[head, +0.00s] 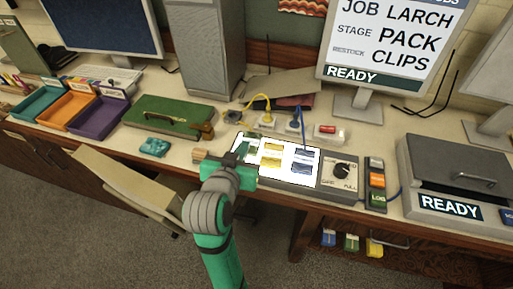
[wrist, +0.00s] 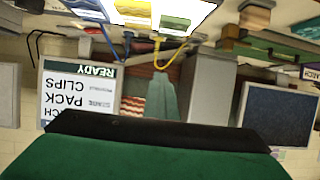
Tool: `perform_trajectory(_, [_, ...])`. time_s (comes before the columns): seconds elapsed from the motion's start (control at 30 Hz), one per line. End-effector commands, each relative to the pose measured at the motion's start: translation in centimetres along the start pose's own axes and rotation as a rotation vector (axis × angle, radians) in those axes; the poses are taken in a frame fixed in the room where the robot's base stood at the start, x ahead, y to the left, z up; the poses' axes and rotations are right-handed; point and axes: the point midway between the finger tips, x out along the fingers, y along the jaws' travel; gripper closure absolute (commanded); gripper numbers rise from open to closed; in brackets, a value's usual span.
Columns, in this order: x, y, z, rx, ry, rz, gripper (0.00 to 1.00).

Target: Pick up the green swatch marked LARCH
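A white lit panel (head: 292,181) on the bench carries green, yellow and blue swatches in columns. A green swatch (head: 249,147) shows at the panel's left end, partly hidden by my gripper (head: 241,152). No LARCH mark can be read on it. My gripper is at the panel's left edge, close to the green swatch; contact cannot be told. Its fingers are small and dark here, so their opening is unclear. In the wrist view a green swatch (wrist: 176,22) lies at the top, right of a yellow one (wrist: 132,8). My gripper's body fills the bottom there.
Teal, orange and purple trays (head: 97,118) stand at the left, then a green case (head: 165,115) and a crumpled teal item (head: 155,147). A dial box (head: 340,172) and grey lidded machine (head: 455,175) are right. A monitor (head: 390,40) reads JOB LARCH.

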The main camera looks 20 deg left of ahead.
Motion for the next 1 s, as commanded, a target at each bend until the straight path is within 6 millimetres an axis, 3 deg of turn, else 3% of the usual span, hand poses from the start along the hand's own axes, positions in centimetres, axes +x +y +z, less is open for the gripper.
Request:
perform_trajectory(0.17, [-0.32,-1.02,0.06,-0.007,0.000,-0.018,1.00])
perform_trajectory(0.43, [-0.26,-0.71,0.03,-0.005,0.000,-0.012,1.00])
perform_trajectory(0.47, [-0.25,-0.66,0.03,-0.005,0.000,-0.012,0.97])
perform_trajectory(0.7, [-0.21,-0.48,0.01,-0.004,0.000,-0.009,0.40])
perform_trajectory(0.8, [-0.21,-0.48,0.01,-0.004,0.000,-0.009,0.20])
perform_trajectory(1.0, [-0.22,-0.53,0.02,-0.004,0.000,-0.009,0.20])
